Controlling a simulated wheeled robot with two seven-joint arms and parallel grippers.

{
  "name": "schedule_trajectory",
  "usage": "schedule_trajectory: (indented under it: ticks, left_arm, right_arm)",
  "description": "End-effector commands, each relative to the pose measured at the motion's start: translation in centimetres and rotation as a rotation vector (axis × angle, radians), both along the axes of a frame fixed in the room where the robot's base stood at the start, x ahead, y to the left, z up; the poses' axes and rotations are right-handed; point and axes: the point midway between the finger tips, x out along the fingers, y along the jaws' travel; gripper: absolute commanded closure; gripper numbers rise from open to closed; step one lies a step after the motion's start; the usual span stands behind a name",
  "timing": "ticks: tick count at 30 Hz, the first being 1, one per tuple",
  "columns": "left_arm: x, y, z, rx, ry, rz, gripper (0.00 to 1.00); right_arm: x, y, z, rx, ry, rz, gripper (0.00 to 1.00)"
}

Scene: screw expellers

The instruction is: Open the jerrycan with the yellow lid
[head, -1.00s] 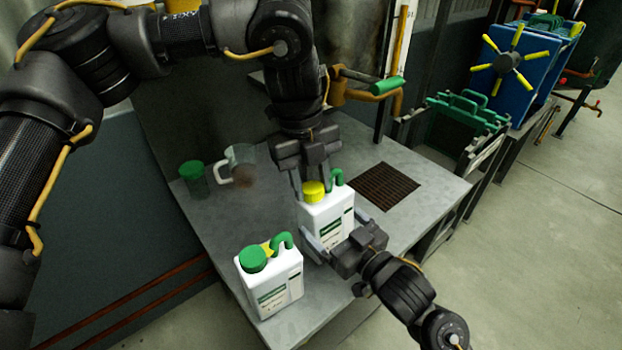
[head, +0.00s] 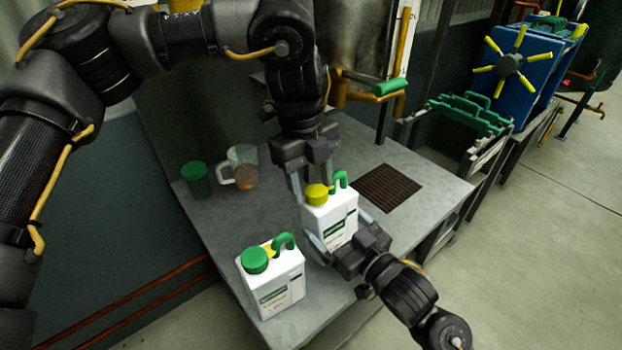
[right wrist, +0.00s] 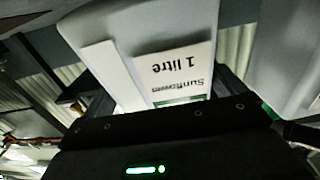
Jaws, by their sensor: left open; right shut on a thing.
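The white jerrycan (head: 337,222) with a yellow lid (head: 317,195) and a green handle stands upright on the grey table. My right gripper (head: 341,240) is shut on the lower body of this jerrycan; its white body and "1 litre" label also fill the right wrist view (right wrist: 150,55). My left gripper (head: 311,185) points down over the top of the jerrycan, open, with its fingers on either side of the yellow lid. The lid sits on the jerrycan. Whether the fingers touch the lid cannot be told.
A second white jerrycan (head: 275,290) with a green lid (head: 254,260) stands at the table's front left. A green-lidded jar (head: 196,180) and a glass jug (head: 242,168) stand behind it. A brown grate (head: 388,188) lies in the table (head: 225,215) to the right.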

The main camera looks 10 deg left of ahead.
Motion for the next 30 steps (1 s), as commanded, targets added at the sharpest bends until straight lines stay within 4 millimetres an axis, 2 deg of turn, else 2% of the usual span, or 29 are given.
schedule_trajectory:
  ticks: [11,21,25,28,30]
  left_arm:
    - [-0.2,-0.5,0.1,-0.009,0.003,-0.013,0.41]
    - [0.3,-0.1,4.1,-0.01,-0.003,-0.01,0.41]
    - [0.3,0.0,4.5,-0.008,0.0,-0.008,0.41]
    - [0.4,0.1,4.6,-0.008,-0.002,-0.008,0.45]
    - [0.4,0.1,5.3,-0.003,-0.021,-0.009,0.45]
  right_arm:
    - [-0.4,0.7,0.6,0.002,-0.02,0.02,0.69]
    - [-0.4,0.6,0.3,-0.002,-0.012,0.018,0.69]
    - [-0.3,0.5,0.3,-0.001,-0.011,0.014,0.69]
    - [-0.3,0.4,0.3,0.0,-0.011,0.012,0.69]
    - [-0.2,0.4,0.3,0.0,-0.011,0.011,0.69]
